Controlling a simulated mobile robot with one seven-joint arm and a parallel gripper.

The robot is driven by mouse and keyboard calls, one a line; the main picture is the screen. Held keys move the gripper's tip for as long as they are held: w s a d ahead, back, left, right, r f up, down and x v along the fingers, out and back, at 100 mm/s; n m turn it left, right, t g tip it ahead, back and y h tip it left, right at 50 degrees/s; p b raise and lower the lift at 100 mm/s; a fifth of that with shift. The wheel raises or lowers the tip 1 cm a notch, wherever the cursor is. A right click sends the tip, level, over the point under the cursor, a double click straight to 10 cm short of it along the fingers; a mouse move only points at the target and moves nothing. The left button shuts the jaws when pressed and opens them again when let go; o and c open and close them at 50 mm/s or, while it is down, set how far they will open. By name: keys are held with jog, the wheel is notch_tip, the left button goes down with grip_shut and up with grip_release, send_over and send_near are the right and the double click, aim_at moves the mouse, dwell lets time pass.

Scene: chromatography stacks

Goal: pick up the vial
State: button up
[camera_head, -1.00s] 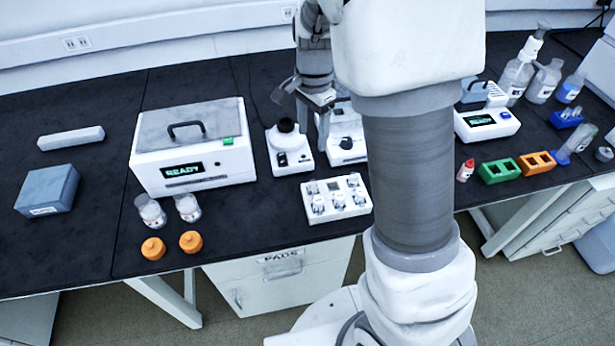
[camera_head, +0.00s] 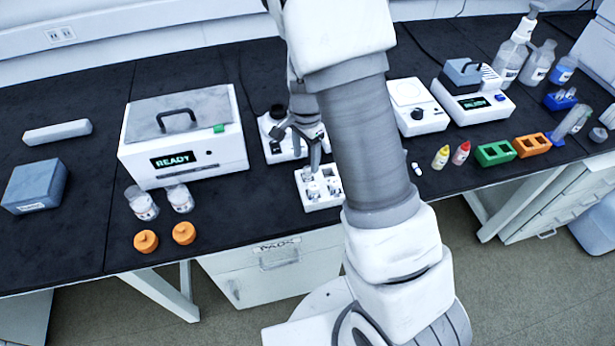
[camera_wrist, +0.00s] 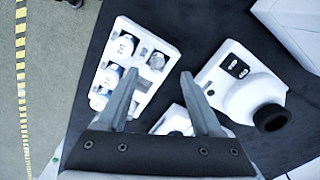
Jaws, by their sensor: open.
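Several small clear vials with white labels stand in a white rack (camera_head: 313,204), partly hidden behind my arm in the head view. In the wrist view the rack (camera_wrist: 141,28) lies at upper left, with one vial (camera_wrist: 122,46) near its far end and another (camera_wrist: 109,74) closer, beside my left finger. My gripper (camera_head: 299,147) is open and empty above the rack's back edge. In the wrist view my gripper (camera_wrist: 160,75) has its fingers spread, the left one overlapping the rack and the right one over dark bench. Which vial the task means, I cannot tell.
A white device with a black round top (camera_wrist: 250,100) stands close right of my fingers. A large READY box (camera_head: 185,140), two jars and two orange caps (camera_head: 146,241) are left. Yellow and red bottles (camera_head: 460,153) are right of my arm. The bench's left part has free room.

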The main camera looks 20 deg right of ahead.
aim_at(307, 169)
notch_tip(307, 169, down, 4)
jog(key=shift+s+d+f+b, duration=0.1)
jog(key=shift+d+f+b, duration=0.05)
jog(key=shift+f+b, duration=0.15)
jog(key=shift+c, duration=0.2)
jog(key=shift+r, duration=0.1)
grip_shut()
